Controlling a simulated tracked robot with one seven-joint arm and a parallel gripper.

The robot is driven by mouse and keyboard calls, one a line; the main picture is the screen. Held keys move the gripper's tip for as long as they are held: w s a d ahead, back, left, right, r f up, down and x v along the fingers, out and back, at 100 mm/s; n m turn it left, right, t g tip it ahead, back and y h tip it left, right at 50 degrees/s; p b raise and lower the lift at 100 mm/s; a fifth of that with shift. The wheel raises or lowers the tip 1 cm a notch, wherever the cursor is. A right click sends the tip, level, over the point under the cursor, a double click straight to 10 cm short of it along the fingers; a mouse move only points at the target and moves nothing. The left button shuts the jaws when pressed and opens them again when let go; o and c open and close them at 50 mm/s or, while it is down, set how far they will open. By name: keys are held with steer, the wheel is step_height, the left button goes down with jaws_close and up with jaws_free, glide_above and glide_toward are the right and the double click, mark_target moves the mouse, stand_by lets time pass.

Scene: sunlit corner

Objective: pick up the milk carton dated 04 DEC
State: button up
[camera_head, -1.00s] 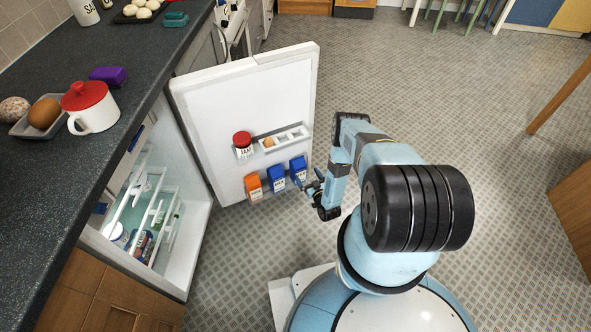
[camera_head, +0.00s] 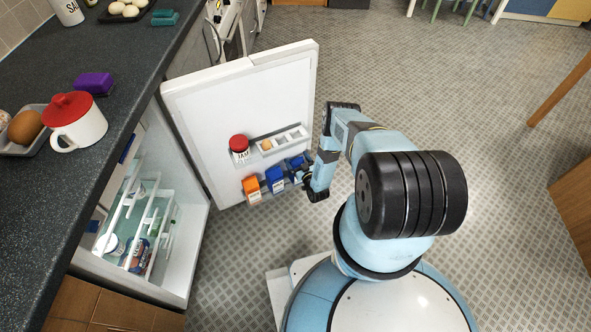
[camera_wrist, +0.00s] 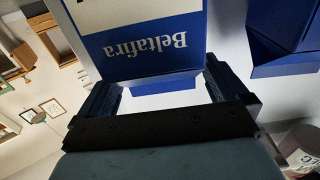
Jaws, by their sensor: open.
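Three milk cartons stand in the low rack of the open fridge door: an orange one (camera_head: 251,189), a blue one in the middle (camera_head: 275,180) and a blue one at the right (camera_head: 294,165). My gripper (camera_head: 302,174) is at the right blue carton and partly hides it. In the wrist view a blue and white carton (camera_wrist: 150,48) marked "Beltafira", upside down, lies ahead between the open fingers (camera_wrist: 158,88). I cannot tell how deep it sits between them. Another blue carton (camera_wrist: 285,35) is at the upper right there. No date is legible.
The fridge door (camera_head: 195,125) stands open, with a red-lidded jar (camera_head: 239,149) and an egg rack (camera_head: 281,139) above the cartons. The dark counter (camera_head: 120,120) holds a red-lidded white pot (camera_head: 78,122).

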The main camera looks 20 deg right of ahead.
steer(key=shift+c, duration=0.4)
jaws_close()
stand_by(0.6)
